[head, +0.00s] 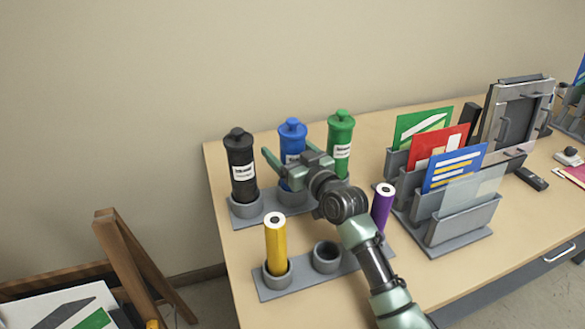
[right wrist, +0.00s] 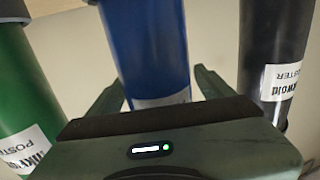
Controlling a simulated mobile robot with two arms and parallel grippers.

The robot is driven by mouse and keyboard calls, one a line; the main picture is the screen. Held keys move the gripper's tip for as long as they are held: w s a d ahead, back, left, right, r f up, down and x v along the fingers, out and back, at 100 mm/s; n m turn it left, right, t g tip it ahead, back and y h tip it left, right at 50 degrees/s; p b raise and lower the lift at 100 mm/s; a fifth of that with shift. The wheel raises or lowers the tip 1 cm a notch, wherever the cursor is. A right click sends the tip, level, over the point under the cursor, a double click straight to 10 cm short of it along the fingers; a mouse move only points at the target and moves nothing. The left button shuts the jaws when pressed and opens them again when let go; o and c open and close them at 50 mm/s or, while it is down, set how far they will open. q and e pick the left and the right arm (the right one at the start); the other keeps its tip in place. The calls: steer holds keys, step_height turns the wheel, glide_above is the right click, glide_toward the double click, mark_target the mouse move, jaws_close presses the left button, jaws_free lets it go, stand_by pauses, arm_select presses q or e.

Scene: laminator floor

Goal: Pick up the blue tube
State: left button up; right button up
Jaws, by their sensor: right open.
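The blue tube (head: 292,132) stands upright in a back-row holder, between a black tube (head: 240,165) and a green tube (head: 340,140). My right gripper (head: 288,155) is open in front of it, and partly hides its middle and label. In the right wrist view the blue tube (right wrist: 150,50) rises between the two spread fingers of my right gripper (right wrist: 160,88). The fingers look apart from the tube; how deep it sits between them I cannot tell. My left gripper is not in view.
In the front row stand a yellow tube (head: 276,243), an empty cup (head: 326,257) and a purple tube (head: 382,205) close beside my right arm. A grey rack (head: 465,222) with coloured cards is to the right. A wooden frame (head: 145,265) stands on the floor at left.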

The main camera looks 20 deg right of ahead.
jaws_close()
steer(key=shift+r, duration=0.1)
